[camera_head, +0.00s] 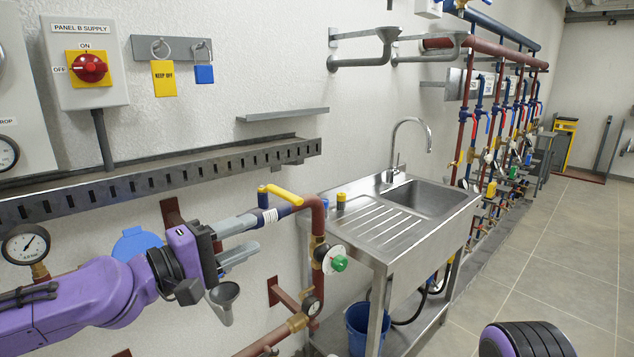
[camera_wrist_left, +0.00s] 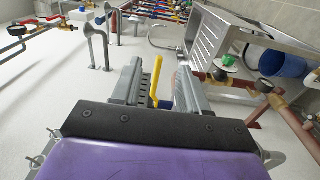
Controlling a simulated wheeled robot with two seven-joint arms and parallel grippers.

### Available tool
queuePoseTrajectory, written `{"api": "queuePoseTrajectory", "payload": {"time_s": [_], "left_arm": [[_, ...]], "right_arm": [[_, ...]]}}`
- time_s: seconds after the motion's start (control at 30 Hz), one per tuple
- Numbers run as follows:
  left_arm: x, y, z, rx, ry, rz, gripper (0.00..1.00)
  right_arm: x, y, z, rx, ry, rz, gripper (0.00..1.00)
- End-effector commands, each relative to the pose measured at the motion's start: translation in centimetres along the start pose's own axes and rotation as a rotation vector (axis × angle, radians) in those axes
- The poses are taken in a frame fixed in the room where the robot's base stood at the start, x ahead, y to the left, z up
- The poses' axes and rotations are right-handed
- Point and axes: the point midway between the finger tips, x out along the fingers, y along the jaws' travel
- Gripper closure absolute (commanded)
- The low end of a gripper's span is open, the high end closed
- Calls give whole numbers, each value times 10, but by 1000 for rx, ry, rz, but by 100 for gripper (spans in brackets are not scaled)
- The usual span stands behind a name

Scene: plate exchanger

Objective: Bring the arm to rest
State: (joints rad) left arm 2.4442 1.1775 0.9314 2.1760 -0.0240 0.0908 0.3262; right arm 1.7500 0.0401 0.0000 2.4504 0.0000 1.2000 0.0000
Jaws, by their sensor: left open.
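My left gripper (camera_head: 240,239) is at the end of the purple arm that comes in from the left. It is open, with its two grey fingers apart and pointing right. In the head view its fingers are close to a yellow valve handle (camera_head: 285,194) on a copper and blue pipe. In the left wrist view the yellow handle (camera_wrist_left: 156,78) shows between the open fingers (camera_wrist_left: 160,85). I cannot tell whether a finger touches the handle or pipe. A rounded black and purple part of mine (camera_head: 527,342) shows at the bottom right; no right gripper fingers are visible.
A steel sink (camera_head: 400,205) stands right of the gripper, with a blue bucket (camera_head: 362,325) below. A slotted rail (camera_head: 150,181) runs above the arm. Open floor (camera_head: 560,240) lies at right.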

Motion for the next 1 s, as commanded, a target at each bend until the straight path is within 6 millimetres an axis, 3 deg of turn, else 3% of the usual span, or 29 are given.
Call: {"api": "queuePoseTrajectory", "payload": {"time_s": [0.23, 0.37, 0.57, 0.77, 0.87, 1.0], "left_arm": [[1, 0, -11, -16, 72, 17, 56], [1, -10, -19, -34, 126, 8, 56], [7, -58, -25, -64, 221, -80, 56], [7, -139, -20, -85, 304, -248, 56], [-1, -198, -12, -85, 350, -378, 56], [-32, -289, 4, -56, 405, -597, 56]], "right_arm": [[0, 0, 0, 0, 1, 0, 57], [0, 0, 0, 0, 1, 0, 57], [0, 0, 0, 0, 0, 0, 57], [0, 0, 0, 0, 0, 0, 57], [0, 0, 0, 0, 0, 0, 57], [0, 0, 0, 0, 0, 0, 57]]}}
